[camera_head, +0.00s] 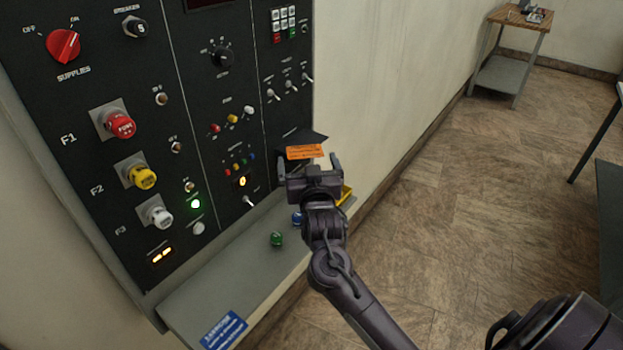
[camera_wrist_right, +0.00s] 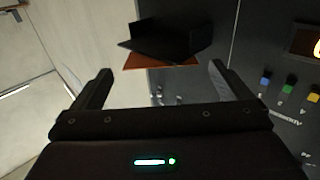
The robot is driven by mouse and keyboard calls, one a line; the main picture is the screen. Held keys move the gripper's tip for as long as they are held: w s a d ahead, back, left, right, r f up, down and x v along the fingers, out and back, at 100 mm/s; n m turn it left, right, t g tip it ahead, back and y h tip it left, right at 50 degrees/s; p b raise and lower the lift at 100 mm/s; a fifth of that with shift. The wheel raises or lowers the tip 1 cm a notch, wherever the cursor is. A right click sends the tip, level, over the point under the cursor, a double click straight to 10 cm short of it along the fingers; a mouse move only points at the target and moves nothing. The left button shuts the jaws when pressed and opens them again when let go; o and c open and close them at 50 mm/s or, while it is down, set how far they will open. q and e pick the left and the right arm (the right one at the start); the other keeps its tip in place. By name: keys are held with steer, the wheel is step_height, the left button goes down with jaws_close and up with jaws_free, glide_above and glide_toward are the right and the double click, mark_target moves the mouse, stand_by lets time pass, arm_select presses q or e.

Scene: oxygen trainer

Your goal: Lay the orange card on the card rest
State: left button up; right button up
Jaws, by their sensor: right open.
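The orange card (camera_head: 304,152) is at the black card rest (camera_head: 303,135) on the panel's right side, with its printed face showing. In the right wrist view the card (camera_wrist_right: 160,62) shows as an orange strip along the edge of the black rest (camera_wrist_right: 165,40), which hides part of it. I cannot tell how fully the card lies on the rest. My right gripper (camera_head: 308,163) is open just in front of the card. In the wrist view its fingers (camera_wrist_right: 160,70) stand apart on either side of the card, with no contact visible. My left gripper is out of view.
The black panel with fuse holders, knobs and switches fills the left. On the grey ledge (camera_head: 225,290) below are a green cap (camera_head: 277,239), a blue cap (camera_head: 297,218) and a yellow item (camera_head: 345,194). A side table (camera_head: 515,20) stands far back.

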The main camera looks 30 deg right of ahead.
steer(key=b+v, duration=0.1)
steer(key=v, duration=1)
steer(key=shift+s, duration=0.25)
steer(key=shift+f, duration=0.1)
